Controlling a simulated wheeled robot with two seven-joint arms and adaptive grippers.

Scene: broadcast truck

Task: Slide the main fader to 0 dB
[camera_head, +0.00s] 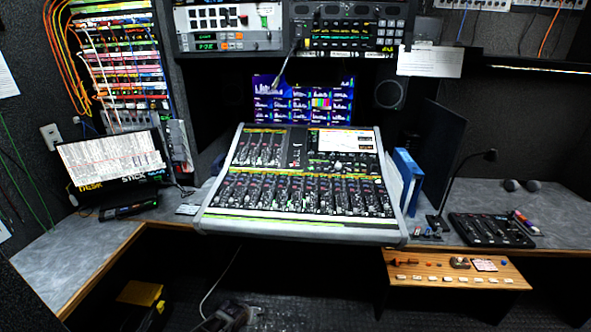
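The mixing console (207,205) sits tilted on the middle of the desk. Its lower bank holds a row of several faders (300,195), with a shorter group at upper left. They are too small for me to pick out the main fader for certain or read its position against the dB scale. A dark shape at the bottom edge, low in front of the desk, appears to be my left gripper (228,315). It is apart from the console, and its fingers are too dark to read. My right gripper does not show.
Blue binders (407,175) stand right of the console. A wooden shelf (455,272) juts out below. A monitor (305,98) is behind.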

